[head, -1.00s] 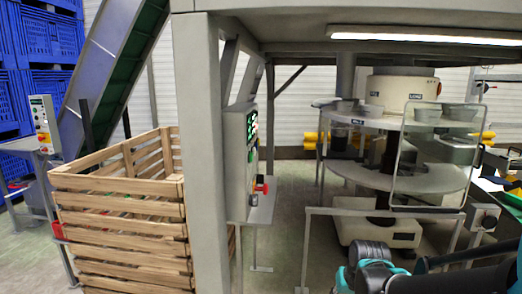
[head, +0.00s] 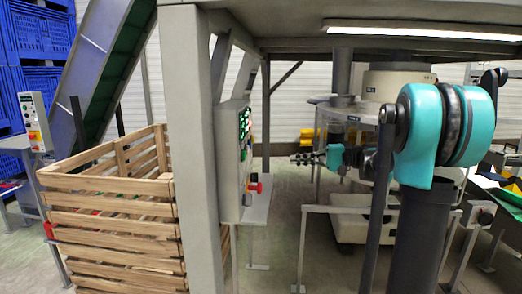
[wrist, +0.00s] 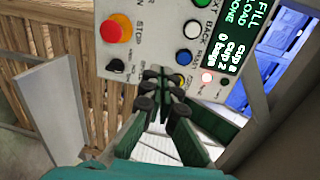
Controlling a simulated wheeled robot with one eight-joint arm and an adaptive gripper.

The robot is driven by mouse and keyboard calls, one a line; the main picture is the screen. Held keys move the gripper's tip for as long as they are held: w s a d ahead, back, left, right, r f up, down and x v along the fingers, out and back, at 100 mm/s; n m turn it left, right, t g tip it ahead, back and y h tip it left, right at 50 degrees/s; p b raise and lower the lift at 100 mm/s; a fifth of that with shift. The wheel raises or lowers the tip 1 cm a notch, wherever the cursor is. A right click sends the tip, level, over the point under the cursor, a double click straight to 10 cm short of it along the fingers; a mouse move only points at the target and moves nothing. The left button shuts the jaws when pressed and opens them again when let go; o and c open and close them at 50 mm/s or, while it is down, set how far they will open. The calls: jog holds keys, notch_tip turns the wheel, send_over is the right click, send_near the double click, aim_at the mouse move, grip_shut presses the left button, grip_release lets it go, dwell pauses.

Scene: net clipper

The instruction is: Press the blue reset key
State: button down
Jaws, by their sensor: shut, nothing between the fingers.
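The blue key (wrist: 184,57) is a round dark-blue button on the grey control panel (wrist: 150,20). In the wrist view it sits below a white button (wrist: 193,29), close to the lit display. My gripper (wrist: 164,80) is shut and empty. Its tips appear just below and left of the blue key and overlap the panel's lower edge; whether they touch it cannot be told. In the head view my gripper (head: 303,159) points left towards the control box (head: 229,160), with a clear gap between them. The blue key is too small to make out there.
A grey post (head: 190,130) stands left of the box. A wooden crate (head: 115,210) and a metal rail (head: 335,211) are nearby.

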aim_at(250, 144)
jog(key=r, duration=0.1)
jog(key=w+r, duration=0.1)
jog(key=d+y, duration=0.1)
jog(key=shift+w+r, duration=0.25)
jog(key=shift+r, duration=0.15)
jog(key=a, duration=1.4)
jog(key=shift+w, duration=0.2)
